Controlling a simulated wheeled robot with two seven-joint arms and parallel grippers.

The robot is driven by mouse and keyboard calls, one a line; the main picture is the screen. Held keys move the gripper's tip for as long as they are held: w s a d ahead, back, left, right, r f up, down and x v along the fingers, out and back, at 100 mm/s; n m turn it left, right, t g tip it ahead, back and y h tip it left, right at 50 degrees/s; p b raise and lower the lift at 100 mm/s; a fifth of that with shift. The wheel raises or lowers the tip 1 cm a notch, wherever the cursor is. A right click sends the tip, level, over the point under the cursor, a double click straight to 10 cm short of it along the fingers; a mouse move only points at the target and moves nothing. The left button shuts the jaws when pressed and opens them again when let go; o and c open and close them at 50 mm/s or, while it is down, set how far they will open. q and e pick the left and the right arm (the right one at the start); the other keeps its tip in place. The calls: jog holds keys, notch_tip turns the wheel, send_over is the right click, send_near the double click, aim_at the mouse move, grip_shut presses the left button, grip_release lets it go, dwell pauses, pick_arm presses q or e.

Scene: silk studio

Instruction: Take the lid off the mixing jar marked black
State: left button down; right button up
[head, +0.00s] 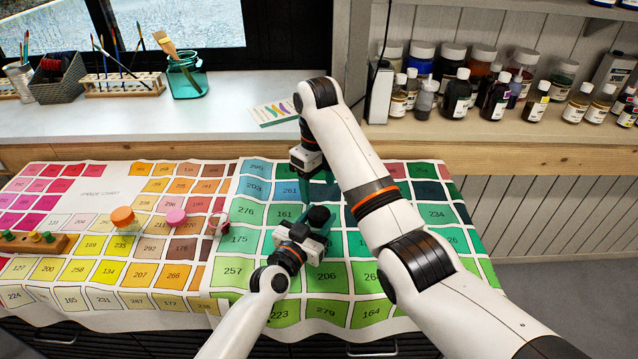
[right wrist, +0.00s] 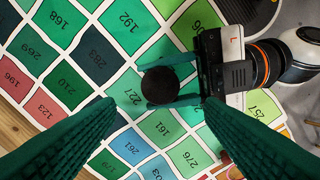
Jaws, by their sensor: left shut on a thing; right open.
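A small jar with a round black lid (head: 318,215) is over the green part of the colour chart; its label does not show. The lid shows from above in the right wrist view (right wrist: 161,86). My left gripper (head: 316,228) is shut around the jar, with one finger on each side in the wrist view (right wrist: 168,84). My right gripper (head: 305,188) is open and empty, pointing down beyond the jar. Its two fingers spread wide on either side of the lid in the wrist view, not touching it.
Jars with an orange lid (head: 122,216) and a pink lid (head: 176,216), and a dark red jar (head: 219,223), stand to the left on the chart cloth (head: 60,220). A wooden rack (head: 32,242) is at far left. Bottles (head: 457,95) line the back shelf.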

aim_at(319, 213)
jog(key=shift+s+r+m, duration=0.1)
jog(key=shift+m, duration=0.2)
jog(key=shift+d+f, duration=0.1)
jog(key=shift+f, duration=0.1)
notch_tip(319, 213, down, 8)
jog(key=shift+r, duration=0.25)
jog(key=shift+c, duration=0.3)
jog(key=c, duration=0.9)
jog(key=n, duration=0.3)
jog(key=shift+n, duration=0.4)
jog(key=shift+c, duration=0.2)
jog(key=shift+r, duration=0.1)
jog(key=o, duration=1.1)
